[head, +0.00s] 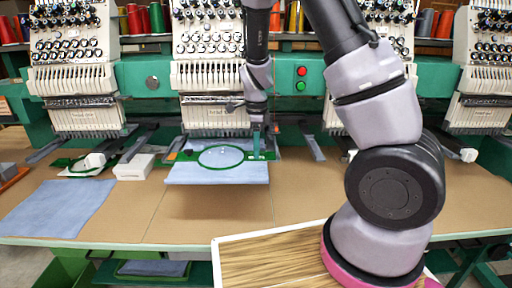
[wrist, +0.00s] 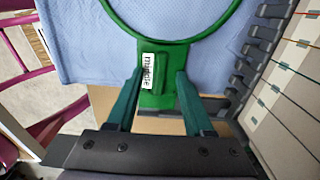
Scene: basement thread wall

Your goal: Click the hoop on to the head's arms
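The green hoop (head: 221,157) holds pale blue cloth (head: 215,174) and lies roughly level in front of the middle embroidery head (head: 212,117). In the wrist view, the hoop's green tab (wrist: 158,92) carries a white label reading "middle". In the head view my gripper (head: 257,150) is at the hoop's right side. Dark arms show left (head: 139,147) and right (head: 313,148) of the middle head. Whether the hoop touches any arm is hidden.
Other heads stand at left (head: 75,70) and right (head: 485,80). A white box (head: 132,167) and another blue cloth (head: 58,208) are on the brown table (head: 150,205) at left. The table's front middle is clear. A wood-grained board (head: 265,262) is nearest me.

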